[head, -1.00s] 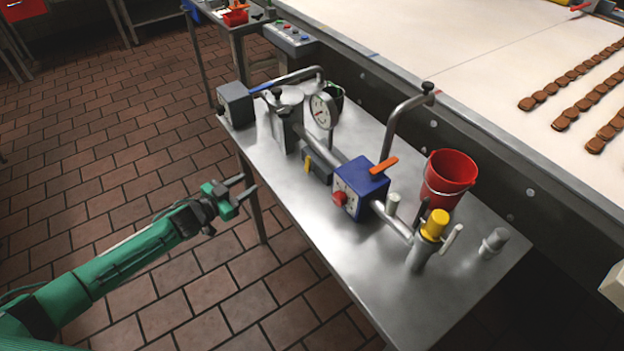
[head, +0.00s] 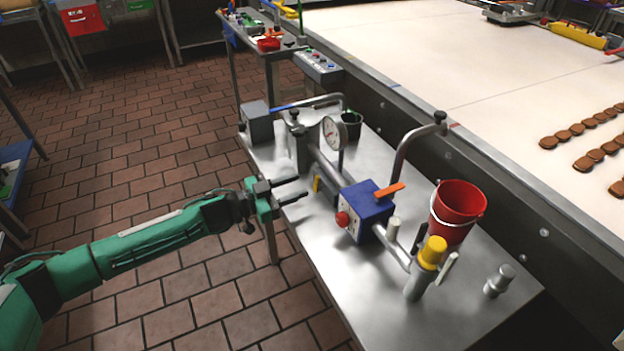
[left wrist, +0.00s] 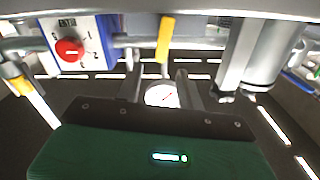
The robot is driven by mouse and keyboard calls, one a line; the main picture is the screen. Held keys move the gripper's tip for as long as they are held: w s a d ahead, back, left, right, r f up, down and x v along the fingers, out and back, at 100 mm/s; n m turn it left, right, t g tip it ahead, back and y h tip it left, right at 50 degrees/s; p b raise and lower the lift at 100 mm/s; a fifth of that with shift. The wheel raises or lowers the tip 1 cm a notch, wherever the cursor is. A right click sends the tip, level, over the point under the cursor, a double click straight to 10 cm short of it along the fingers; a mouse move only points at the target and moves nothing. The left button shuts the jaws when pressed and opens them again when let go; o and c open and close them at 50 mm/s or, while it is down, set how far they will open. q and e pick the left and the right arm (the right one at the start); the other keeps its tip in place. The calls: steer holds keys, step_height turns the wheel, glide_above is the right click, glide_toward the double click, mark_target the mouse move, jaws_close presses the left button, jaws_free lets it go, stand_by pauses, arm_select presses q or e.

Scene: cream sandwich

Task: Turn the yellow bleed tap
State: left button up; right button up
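A small yellow lever, the likely bleed tap (head: 317,184), hangs at the pipe between the grey vessel (head: 297,145) and the blue box (head: 366,212). In the left wrist view, which looks upside down, the yellow lever (left wrist: 164,38) is in the upper middle, between the white-faced box with its red knob (left wrist: 68,50) and the vessel. My left gripper (head: 304,187) is open and empty at the table's near edge. Its two fingers point towards the yellow lever, with a small gap in the head view; contact cannot be told. My right gripper is out of view.
A pressure gauge (head: 333,133) stands above the pipe. An orange lever (head: 389,191) tops the blue box. A yellow-capped cylinder (head: 432,252) and red bucket (head: 458,208) stand to the right on the metal table (head: 365,300). The conveyor lies behind. Floor in front is clear.

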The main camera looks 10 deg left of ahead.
mark_target(316, 179)
arm_select(q)
steer(key=x, duration=0.5)
steer(key=shift+w+d, duration=0.1)
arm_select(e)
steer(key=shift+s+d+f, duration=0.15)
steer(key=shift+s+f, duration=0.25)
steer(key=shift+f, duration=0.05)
arm_select(q)
steer(key=shift+c, duration=0.5)
steer(key=c, duration=0.7)
jaws_close()
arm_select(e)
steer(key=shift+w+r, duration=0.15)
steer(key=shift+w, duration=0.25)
